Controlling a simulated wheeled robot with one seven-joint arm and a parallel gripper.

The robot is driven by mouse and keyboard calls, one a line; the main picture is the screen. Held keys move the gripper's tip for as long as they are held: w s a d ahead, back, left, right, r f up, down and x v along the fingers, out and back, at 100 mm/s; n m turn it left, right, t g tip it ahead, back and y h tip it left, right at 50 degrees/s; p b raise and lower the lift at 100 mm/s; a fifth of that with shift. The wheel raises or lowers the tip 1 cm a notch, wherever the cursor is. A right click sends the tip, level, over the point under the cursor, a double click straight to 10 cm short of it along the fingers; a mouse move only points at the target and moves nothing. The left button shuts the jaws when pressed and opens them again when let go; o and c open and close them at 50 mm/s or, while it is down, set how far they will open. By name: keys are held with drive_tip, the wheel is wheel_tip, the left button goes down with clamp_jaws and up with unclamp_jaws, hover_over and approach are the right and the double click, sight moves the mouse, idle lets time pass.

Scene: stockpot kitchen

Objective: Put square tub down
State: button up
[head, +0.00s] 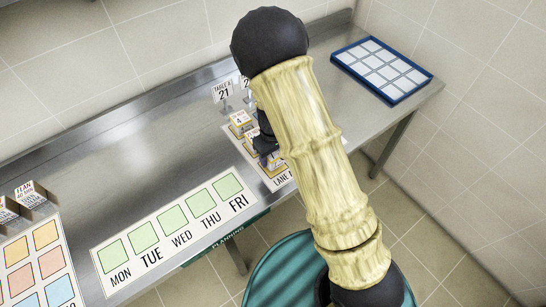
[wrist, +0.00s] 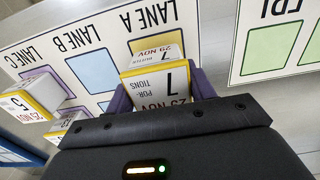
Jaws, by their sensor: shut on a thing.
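A tub with a yellow-edged white label reading 7 portions, 25 Nov (wrist: 158,84) is directly in front of my gripper (wrist: 160,98) in the wrist view. My gripper is shut on this tub; purple pieces flank it on both sides. Another yellow-edged label, 29 Nov (wrist: 155,44), stands just behind it, at the Lane A end of the lane mat (wrist: 110,30). In the head view my gripper (head: 266,143) is over the mat, largely hidden by my arm. Whether the held tub touches the mat cannot be told.
Other labelled tubs stand in the lanes, one marked 5 (wrist: 28,100) and one marked 4 (head: 240,121). The table 21 sign (head: 222,92) stands behind. The weekday mat (head: 172,232) has bare green squares. A blue tray (head: 382,70) lies at the right. Bare steel counter lies between.

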drive_tip(key=shift+f, duration=0.9)
drive_tip(key=shift+f, duration=0.2)
drive_tip(key=o, duration=1.1)
drive_tip(key=shift+c, duration=0.2)
drive_tip(key=shift+r, duration=0.1)
wheel_tip(320, 180, up, 12)
drive_tip(key=shift+r, duration=0.15)
